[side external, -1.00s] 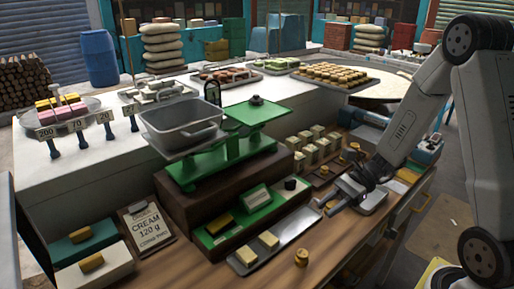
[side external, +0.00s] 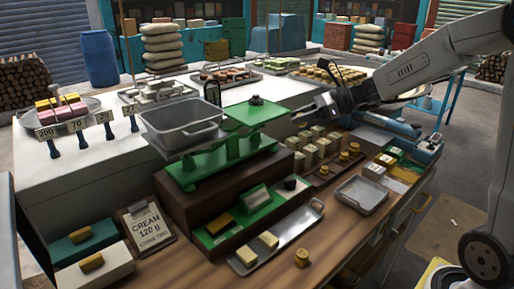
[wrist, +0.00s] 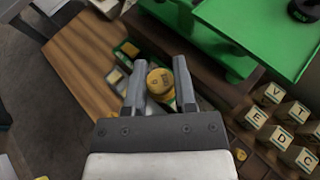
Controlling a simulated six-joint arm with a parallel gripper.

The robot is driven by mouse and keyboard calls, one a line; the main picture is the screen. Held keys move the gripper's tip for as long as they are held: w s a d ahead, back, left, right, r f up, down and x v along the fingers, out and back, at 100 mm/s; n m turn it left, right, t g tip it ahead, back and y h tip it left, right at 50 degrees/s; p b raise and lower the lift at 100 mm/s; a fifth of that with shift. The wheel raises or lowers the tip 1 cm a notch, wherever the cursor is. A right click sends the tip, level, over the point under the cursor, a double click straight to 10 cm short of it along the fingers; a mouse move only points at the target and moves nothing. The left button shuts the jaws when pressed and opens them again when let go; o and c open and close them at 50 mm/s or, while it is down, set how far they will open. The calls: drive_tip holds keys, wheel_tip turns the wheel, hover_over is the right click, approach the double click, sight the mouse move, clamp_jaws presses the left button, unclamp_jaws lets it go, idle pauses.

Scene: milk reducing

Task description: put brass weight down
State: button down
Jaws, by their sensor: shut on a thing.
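My gripper (side external: 298,116) is raised beside the right end of the green balance scale (side external: 225,155), close to its green plate (side external: 262,112). In the wrist view my gripper (wrist: 160,90) is shut on a round brass weight (wrist: 159,80) between its fingertips. The weight is hard to make out in the side view. A dark round weight (side external: 256,100) sits on the green plate, and it also shows in the wrist view (wrist: 305,9). The left pan holds a grey metal basin (side external: 183,122).
Letter blocks (side external: 313,148) stand below the gripper, beside a wooden rack with brass weights (side external: 344,157). Another brass weight (side external: 302,257) stands at the counter's front. A small metal tray (side external: 362,195) is empty.

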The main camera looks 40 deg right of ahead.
wheel_tip(320, 180, up, 11)
drive_tip(key=w+a+m+t+h, duration=0.1)
drive_tip(key=w+m+t+h, duration=0.1)
hover_over(255, 116)
drive_tip(key=s, duration=0.1)
wheel_tip(255, 116, down, 9)
drive_tip(key=shift+d+f, duration=0.1)
drive_tip(key=shift+w+f, duration=0.3)
drive_tip(key=shift+f, duration=0.1)
drive_tip(key=shift+w+f, duration=0.2)
drive_tip(key=shift+f, duration=1.55)
